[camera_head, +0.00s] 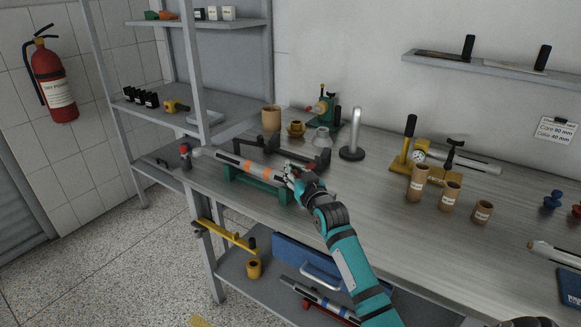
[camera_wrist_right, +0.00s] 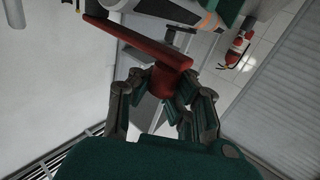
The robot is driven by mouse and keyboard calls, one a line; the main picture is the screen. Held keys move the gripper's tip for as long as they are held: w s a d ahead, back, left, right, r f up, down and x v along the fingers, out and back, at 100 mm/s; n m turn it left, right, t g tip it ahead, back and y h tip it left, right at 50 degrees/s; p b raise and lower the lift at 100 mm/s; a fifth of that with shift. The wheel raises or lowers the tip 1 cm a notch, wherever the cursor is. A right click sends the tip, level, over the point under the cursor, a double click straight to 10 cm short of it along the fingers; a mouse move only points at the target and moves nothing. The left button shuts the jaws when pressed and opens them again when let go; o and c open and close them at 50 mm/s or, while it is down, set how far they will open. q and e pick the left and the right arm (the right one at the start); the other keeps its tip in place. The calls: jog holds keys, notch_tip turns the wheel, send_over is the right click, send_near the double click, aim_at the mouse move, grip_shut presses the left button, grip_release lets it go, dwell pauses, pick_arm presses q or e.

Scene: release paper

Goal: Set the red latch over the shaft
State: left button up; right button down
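A grey-and-white shaft with orange bands (camera_head: 235,163) lies in a green cradle (camera_head: 258,186) at the front edge of the workbench. My right gripper (camera_head: 291,174) is at the shaft's right end. In the right wrist view the red latch (camera_wrist_right: 128,42) is a long bar with a round stub at one end. The fingers of my right gripper (camera_wrist_right: 164,88) close around that stub from both sides. Part of the shaft (camera_wrist_right: 185,12) shows just beyond the latch, and I cannot tell whether they touch. My left gripper is not seen.
A dark bracket (camera_head: 310,162) stands just behind the shaft. A red-topped bottle (camera_head: 185,156) stands near the shaft's left end.

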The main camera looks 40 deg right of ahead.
jog(key=shift+a+f+y, duration=0.25)
jog(key=shift+f+y, duration=0.15)
jog(key=shift+f, duration=0.25)
jog(key=c, duration=1.8)
grip_release()
jog(key=shift+s, duration=0.2)
jog(key=o, duration=0.4)
jog(key=shift+s+r, duration=0.45)
jog(key=shift+s, duration=0.1)
jog(key=shift+o, duration=1.4)
jog(key=shift+r, duration=0.1)
jog(key=shift+w+d, duration=0.15)
jog(key=shift+w, duration=0.1)
jog(key=s+a, duration=0.2)
jog(key=s, duration=0.9)
jog(key=shift+s+a, duration=0.15)
jog(key=shift+s, duration=0.25)
